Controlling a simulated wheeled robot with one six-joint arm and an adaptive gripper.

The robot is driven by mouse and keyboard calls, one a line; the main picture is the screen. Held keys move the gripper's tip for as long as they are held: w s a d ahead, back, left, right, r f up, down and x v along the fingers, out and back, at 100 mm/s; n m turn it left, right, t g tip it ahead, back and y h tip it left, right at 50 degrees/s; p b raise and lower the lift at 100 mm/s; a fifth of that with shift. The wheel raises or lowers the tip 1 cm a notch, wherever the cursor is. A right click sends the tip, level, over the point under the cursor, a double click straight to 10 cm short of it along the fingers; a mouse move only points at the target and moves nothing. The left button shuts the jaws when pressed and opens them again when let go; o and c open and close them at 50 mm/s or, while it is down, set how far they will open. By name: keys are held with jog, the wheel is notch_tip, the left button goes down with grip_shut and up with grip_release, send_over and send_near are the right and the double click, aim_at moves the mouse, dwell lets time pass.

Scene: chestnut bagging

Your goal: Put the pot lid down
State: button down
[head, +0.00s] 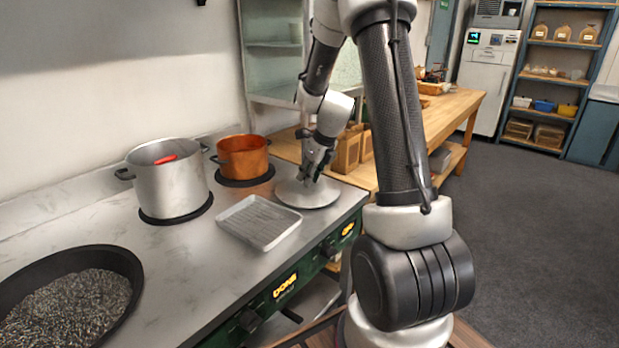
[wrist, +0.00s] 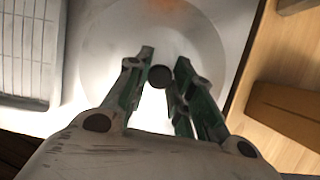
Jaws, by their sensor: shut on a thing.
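The pot lid (head: 308,194) is a round grey metal disc at the right end of the stove top, to the right of the ribbed tray. It looks flat and level, on or very close to the surface. In the wrist view the pot lid (wrist: 98,62) fills the middle, with its dark round knob between my fingers. My gripper (head: 309,180) points down over the lid and is shut on its knob; it also shows in the wrist view (wrist: 160,78). The steel pot (head: 172,182) stands open on a burner, with something red inside.
A copper pot (head: 243,158) sits on the rear burner behind the lid. A ribbed metal tray (head: 259,222) lies just left of the lid. A black pan (head: 122,262) of dark grains is at front left. A wooden table (head: 455,103) adjoins the stove's right end.

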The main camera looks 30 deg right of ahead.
jog(key=shift+f, duration=0.35)
jog(key=c, duration=1.2)
grip_release()
jog(key=shift+f, duration=0.1)
jog(key=shift+c, duration=0.2)
jog(key=s+a+r+n, duration=0.2)
jog(key=s+r+n, duration=0.25)
jog(key=r, duration=0.35)
jog(key=s+a+r+n, duration=0.1)
jog(key=s+r+n, duration=0.4)
jog(key=r, duration=0.4)
jog(key=s+a+r+n, duration=0.1)
jog(key=s+a+n, duration=0.1)
jog(key=s+n, duration=0.8)
jog(key=s+a+r+n+h, duration=0.1)
jog(key=s+a+r+n, duration=0.1)
jog(key=s+n, duration=0.9)
jog(key=shift+a+n+h, duration=0.2)
jog(key=shift+n+h, duration=0.1)
jog(key=shift+n, duration=0.45)
